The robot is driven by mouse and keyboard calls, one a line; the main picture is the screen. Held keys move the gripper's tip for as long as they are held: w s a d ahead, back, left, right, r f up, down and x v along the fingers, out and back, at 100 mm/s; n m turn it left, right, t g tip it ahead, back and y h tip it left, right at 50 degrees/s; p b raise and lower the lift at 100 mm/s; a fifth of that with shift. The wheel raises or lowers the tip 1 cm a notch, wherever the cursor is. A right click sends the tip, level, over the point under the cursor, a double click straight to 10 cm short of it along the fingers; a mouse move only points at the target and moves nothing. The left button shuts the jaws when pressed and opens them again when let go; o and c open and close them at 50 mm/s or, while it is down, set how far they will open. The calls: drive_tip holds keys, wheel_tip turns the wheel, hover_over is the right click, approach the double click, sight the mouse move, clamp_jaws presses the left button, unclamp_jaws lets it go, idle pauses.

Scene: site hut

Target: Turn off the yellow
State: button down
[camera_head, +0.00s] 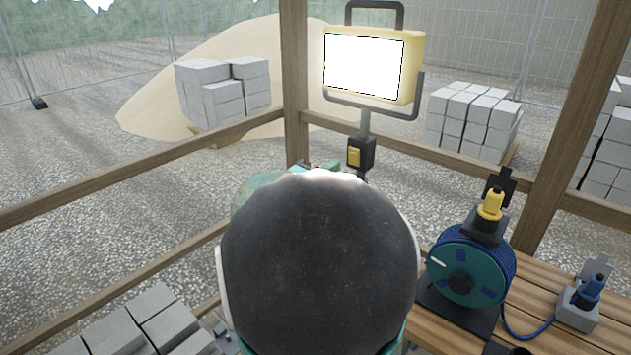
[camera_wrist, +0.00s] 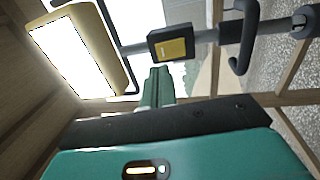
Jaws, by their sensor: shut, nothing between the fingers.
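A yellow work lamp (camera_head: 413,70) on a stand is lit, its panel glaring white. It also shows at the upper left of the wrist view (camera_wrist: 102,30). Below it on the post sits a black switch box (camera_head: 367,152) with a yellow rocker (camera_head: 354,156). In the wrist view the switch box (camera_wrist: 154,45) and its yellow rocker (camera_wrist: 172,50) are just beyond my fingertips. My gripper (camera_wrist: 159,72) is shut and empty, pointing at the box. I cannot tell if it touches. In the head view my arm hides most of the gripper.
A blue cable reel (camera_head: 466,268) with a yellow plug (camera_head: 491,204) stands on a wooden bench (camera_head: 540,290) at right. A blue plug (camera_head: 592,286) sits in a grey socket beside it. Wooden rails and posts (camera_head: 296,80) frame the hut. Grey blocks (camera_head: 150,325) lie at lower left.

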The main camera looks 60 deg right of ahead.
sight(353, 151)
drive_tip(key=x, duration=0.5)
drive_tip(key=shift+d, duration=0.25)
drive_tip(key=shift+s+d+r, duration=0.1)
drive_tip(key=shift+d+r+y, duration=0.1)
drive_tip(key=shift+d+y, duration=0.05)
drive_tip(key=shift+y, duration=0.15)
